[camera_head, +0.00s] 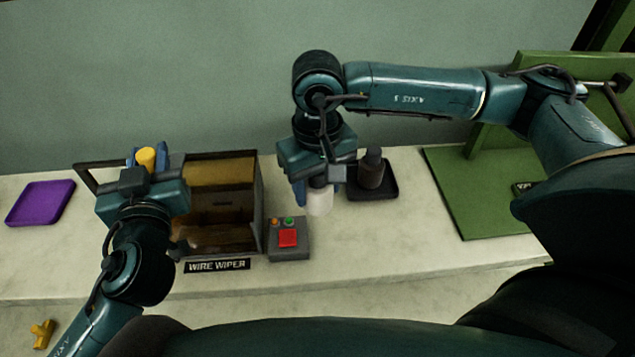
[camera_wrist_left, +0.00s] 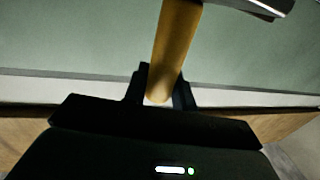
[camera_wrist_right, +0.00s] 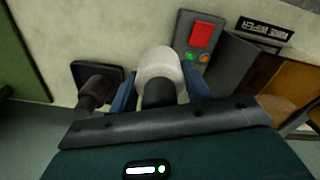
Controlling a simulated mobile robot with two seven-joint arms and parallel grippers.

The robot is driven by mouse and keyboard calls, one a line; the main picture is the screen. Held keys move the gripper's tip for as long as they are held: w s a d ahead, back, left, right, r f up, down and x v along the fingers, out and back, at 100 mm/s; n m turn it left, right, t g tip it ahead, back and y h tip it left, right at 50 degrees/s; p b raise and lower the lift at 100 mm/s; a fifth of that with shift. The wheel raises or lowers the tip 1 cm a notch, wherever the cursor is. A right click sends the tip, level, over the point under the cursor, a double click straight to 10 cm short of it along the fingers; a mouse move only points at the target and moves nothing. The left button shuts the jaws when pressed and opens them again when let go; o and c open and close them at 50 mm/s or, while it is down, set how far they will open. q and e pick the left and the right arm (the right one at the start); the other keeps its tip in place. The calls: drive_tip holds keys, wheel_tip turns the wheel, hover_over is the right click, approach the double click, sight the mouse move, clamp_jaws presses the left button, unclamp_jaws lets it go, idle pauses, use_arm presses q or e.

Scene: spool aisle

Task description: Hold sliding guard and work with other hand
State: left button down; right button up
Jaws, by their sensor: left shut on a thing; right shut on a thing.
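The wire wiper (camera_head: 262,205) is an open dark box with a brown inside. An amber panel (camera_head: 222,171), seemingly the sliding guard, stands across its back part, and the front is uncovered. My left gripper (camera_head: 146,157) is at the box's left side, shut on a yellow handle (camera_head: 147,153). The handle also shows as a bar in the left wrist view (camera_wrist_left: 175,50). My right gripper (camera_head: 319,188) is shut on a white cylinder with a dark neck (camera_head: 319,202), right of the box. The cylinder also shows between the fingers in the right wrist view (camera_wrist_right: 160,66).
A control box with a red button (camera_head: 288,238) stands right of the wiper. A dark, bottle-like thing (camera_head: 371,168) stands on a black tray (camera_head: 384,191). A purple tray (camera_head: 40,203) lies at the left, a green stand (camera_head: 470,205) at the right. The bench front is clear.

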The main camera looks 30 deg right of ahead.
use_arm(q)
drive_tip(key=shift+a, duration=0.1)
drive_tip(key=w+a, duration=0.3)
drive_tip(key=a, duration=0.5)
drive_tip(key=w+a, duration=0.4)
drive_tip(key=a, duration=0.4)
drive_tip(key=shift+a, duration=0.35)
idle(0.9)
use_arm(e)
drive_tip(key=shift+w+r, duration=0.25)
drive_tip(key=shift+r, duration=0.05)
drive_tip(key=w+a+r+n, duration=0.2)
drive_tip(key=w+a+r, duration=0.2)
drive_tip(key=w+a, duration=0.35)
drive_tip(key=n, duration=0.2)
hover_over(208, 185)
drive_tip(key=shift+d+f, duration=0.4)
drive_tip(key=f, duration=0.6)
drive_tip(key=shift+a, duration=0.4)
drive_tip(key=shift+f, duration=2.05)
drive_tip(key=shift+f, duration=0.15)
